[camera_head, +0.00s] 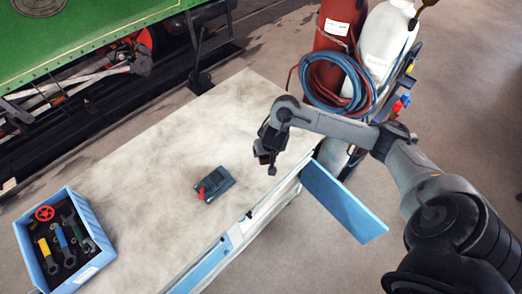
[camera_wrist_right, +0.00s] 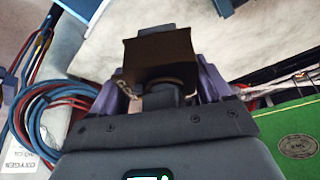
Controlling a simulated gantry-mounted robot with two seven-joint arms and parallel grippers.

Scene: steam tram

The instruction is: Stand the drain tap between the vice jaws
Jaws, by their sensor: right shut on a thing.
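The vice (camera_head: 217,181) is a dark grey-blue block with a red part at its left end, standing on the bench. My right gripper (camera_head: 269,150) is above the bench, to the right of the vice and apart from it. In the right wrist view my right gripper (camera_wrist_right: 165,92) is shut on a dark brown, blocky thing (camera_wrist_right: 158,58), which I take to be the drain tap. Its far end is in shadow and its full shape cannot be made out. The gap between the vice jaws is too small to tell. My left gripper is not in view.
The pale bench top (camera_head: 140,190) is mostly clear. A blue crate (camera_head: 93,268) of tools stands at its left end. A blue panel (camera_head: 343,203) juts from the bench's right side. Behind are a red cylinder (camera_head: 338,30), a white cylinder (camera_head: 383,45) and coiled hoses (camera_head: 325,88).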

